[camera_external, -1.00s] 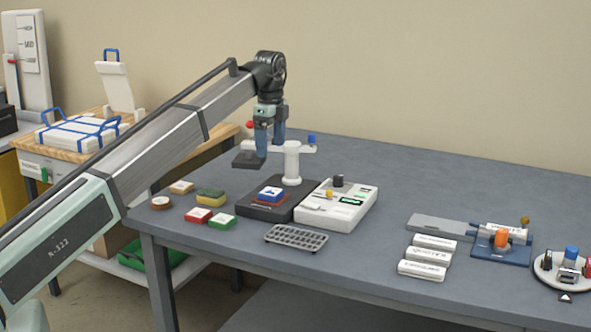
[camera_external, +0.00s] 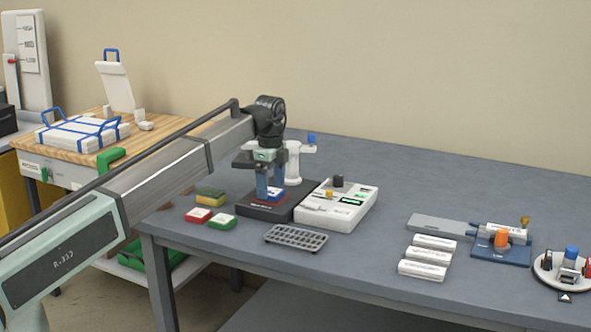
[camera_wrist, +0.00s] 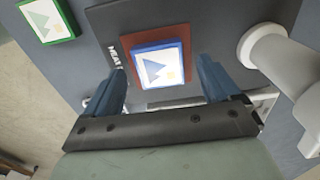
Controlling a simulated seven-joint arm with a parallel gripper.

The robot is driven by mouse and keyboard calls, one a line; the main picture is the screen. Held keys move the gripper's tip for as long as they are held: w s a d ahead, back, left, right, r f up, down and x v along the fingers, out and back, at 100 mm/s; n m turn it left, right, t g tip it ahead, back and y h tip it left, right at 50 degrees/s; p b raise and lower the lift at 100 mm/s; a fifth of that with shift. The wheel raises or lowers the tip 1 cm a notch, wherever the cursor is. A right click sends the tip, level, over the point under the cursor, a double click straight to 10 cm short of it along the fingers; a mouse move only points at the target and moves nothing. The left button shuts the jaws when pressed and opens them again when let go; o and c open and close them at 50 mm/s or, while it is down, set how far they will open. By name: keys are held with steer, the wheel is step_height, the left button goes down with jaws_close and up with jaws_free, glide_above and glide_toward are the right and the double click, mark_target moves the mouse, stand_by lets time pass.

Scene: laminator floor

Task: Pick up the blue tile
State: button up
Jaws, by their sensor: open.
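The blue tile (camera_wrist: 158,67) has a blue rim and a white face with a mountain-like picture. In the wrist view it lies on a red-brown square (camera_wrist: 138,78) on a dark plate (camera_wrist: 125,20). My gripper (camera_wrist: 163,75) is open, with its blue fingers on either side of the tile's near part, apart from it in the picture. In the external view my gripper (camera_external: 268,190) is low over the dark plate (camera_external: 250,211), and its fingers partly hide the blue tile (camera_external: 272,190). Whether the fingertips reach down to the tile's height I cannot tell.
A white post (camera_external: 293,165) with an arm stands just behind my gripper. A white control box (camera_external: 345,215) adjoins the plate on the right. Red (camera_external: 198,215), green (camera_external: 222,222) and yellow-green (camera_external: 210,194) tiles lie left. A grey rack (camera_external: 296,238) lies in front.

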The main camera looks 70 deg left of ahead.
steer(key=shift+f, duration=0.65)
steer(key=shift+r, duration=0.15)
steer(key=c, duration=1.3)
